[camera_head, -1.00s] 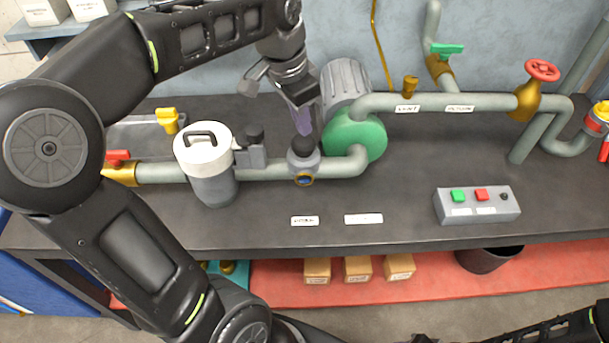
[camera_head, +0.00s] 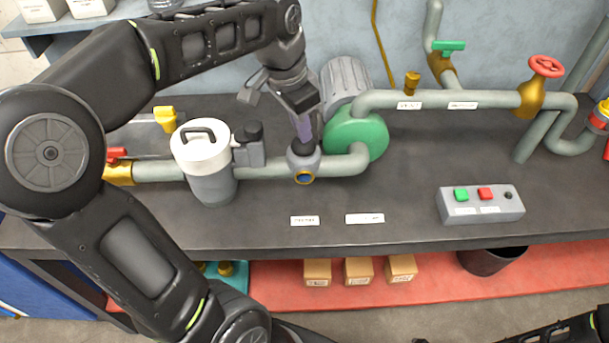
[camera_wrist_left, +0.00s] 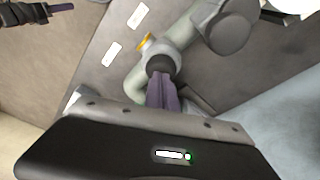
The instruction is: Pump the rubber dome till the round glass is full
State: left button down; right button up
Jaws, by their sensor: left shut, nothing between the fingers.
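The dark rubber dome (camera_head: 304,152) sits on top of a grey round housing on the pipe, left of the green pump casing. The round glass (camera_head: 305,177), brass-ringed with dark blue inside, faces front just below the dome; its fill level is too small to read. My left gripper (camera_head: 303,138) is shut and empty, pointing down, its purple fingertips on the dome. In the left wrist view the fingers (camera_wrist_left: 163,88) meet the dome (camera_wrist_left: 160,65), and the glass's brass rim (camera_wrist_left: 146,42) shows edge-on. My right gripper (camera_wrist_left: 62,8) shows partly in the left wrist view, apart from the bench.
A white-lidded canister (camera_head: 204,165) stands left of the dome on the same pipe. The green pump casing (camera_head: 358,137) is close on the right. A button box (camera_head: 481,205) sits at the front right.

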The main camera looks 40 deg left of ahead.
pick_arm(q)
jog(key=shift+w+p+v, duration=0.15)
jog(key=shift+p+v, duration=0.45)
jog(key=shift+v, duration=0.1)
jog(key=shift+w+p+v, duration=0.1)
jog(key=shift+p+v, duration=0.45)
jog(key=shift+v, duration=0.15)
jog(key=shift+d+f, duration=0.1)
jog(key=shift+d, duration=0.05)
jog(key=shift+s+b+x, duration=0.1)
jog(key=shift+b+x, duration=0.45)
jog(key=shift+x, duration=0.1)
jog(key=shift+s+b+x, duration=0.15)
jog(key=shift+b+x, duration=0.4)
jog(key=shift+x, duration=0.1)
jog(key=shift+w+p+v, duration=0.15)
jog(key=shift+p+v, duration=0.45)
jog(key=shift+v, duration=0.1)
jog(key=shift+w+p+v, duration=0.1)
jog(key=shift+p+v, duration=0.45)
jog(key=shift+v, duration=0.15)
jog(key=w+p+v, duration=0.1)
jog(key=p+v, duration=0.4)
jog(key=v, duration=0.2)
jog(key=shift+w+d+p, duration=0.2)
jog(key=shift+d+p, duration=0.05)
jog(key=shift+p, duration=0.1)
